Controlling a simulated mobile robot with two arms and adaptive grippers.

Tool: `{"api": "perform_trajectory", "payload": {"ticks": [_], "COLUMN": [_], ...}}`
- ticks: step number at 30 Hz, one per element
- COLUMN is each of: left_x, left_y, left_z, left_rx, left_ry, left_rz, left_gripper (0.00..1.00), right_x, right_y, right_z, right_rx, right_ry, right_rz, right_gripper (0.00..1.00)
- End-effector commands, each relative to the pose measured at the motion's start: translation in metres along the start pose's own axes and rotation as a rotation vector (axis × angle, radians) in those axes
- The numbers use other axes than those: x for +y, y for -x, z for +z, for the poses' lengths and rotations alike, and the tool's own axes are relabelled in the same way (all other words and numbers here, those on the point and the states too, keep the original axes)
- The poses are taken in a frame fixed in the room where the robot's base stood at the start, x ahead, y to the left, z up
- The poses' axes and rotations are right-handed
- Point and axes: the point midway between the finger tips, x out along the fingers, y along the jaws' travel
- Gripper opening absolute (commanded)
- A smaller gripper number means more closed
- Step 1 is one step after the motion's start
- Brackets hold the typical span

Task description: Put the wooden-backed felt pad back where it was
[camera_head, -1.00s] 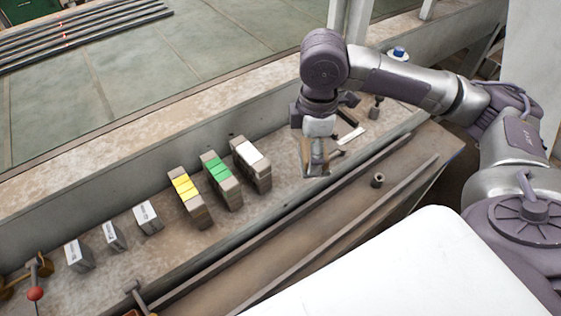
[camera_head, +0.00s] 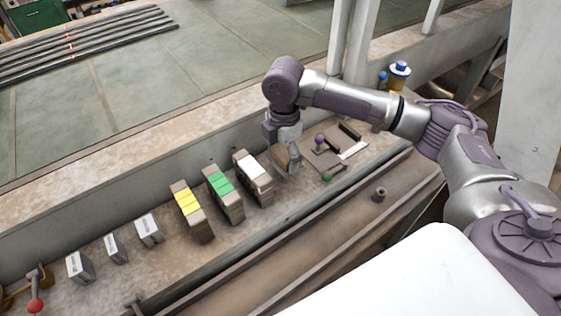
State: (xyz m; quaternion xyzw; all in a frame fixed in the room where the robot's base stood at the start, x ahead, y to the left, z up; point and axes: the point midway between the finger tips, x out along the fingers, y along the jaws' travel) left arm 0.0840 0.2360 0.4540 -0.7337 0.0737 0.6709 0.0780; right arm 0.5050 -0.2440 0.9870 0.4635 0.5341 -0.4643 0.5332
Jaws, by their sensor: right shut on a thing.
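My right gripper (camera_head: 291,165) is shut on a small brown, wooden-looking piece (camera_head: 280,155), which fits the wooden-backed felt pad. The gripper's fingers hide part of it, and its felt side cannot be made out. It is held just right of the white-topped brick stack (camera_head: 255,178), close to it; I cannot tell whether they touch or whether the pad touches the ledge. My left gripper is not in view.
Green-topped (camera_head: 224,195) and yellow-topped stacks (camera_head: 192,212) and several small grey labelled boxes (camera_head: 149,229) stand leftward along the ledge. A flat plate with a purple knob (camera_head: 320,138) and a green knob (camera_head: 327,176) lies to the right. A yellow bottle (camera_head: 399,77) stands behind.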

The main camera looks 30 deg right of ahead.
Motion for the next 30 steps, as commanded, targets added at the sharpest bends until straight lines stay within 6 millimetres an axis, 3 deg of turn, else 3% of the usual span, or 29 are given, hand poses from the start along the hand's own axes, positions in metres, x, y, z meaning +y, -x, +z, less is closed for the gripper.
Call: {"api": "perform_trajectory", "payload": {"ticks": [5,12,25,26,29,30], "left_x": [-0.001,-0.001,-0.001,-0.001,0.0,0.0], "left_y": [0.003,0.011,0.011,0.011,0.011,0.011], "left_z": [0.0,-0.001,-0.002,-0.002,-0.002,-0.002], "left_rx": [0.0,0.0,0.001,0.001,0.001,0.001], "left_ry": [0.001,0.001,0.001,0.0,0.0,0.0], "left_rz": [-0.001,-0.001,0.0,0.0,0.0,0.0], "left_gripper": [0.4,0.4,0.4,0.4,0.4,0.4], "right_x": [0.008,0.008,0.008,0.008,0.008,0.008], "right_y": [-0.01,-0.041,-0.049,-0.049,-0.048,-0.048], "right_z": [-0.003,-0.003,-0.003,-0.003,-0.003,-0.003], "right_rx": [-0.002,0.0,0.0,0.0,0.0,-0.001], "right_ry": [0.0,-0.001,0.0,0.0,0.0,0.0], "right_rz": [-0.001,-0.001,0.001,0.002,0.001,0.001], "right_gripper": [0.45,0.45,0.45,0.82,0.99,1.0]}}
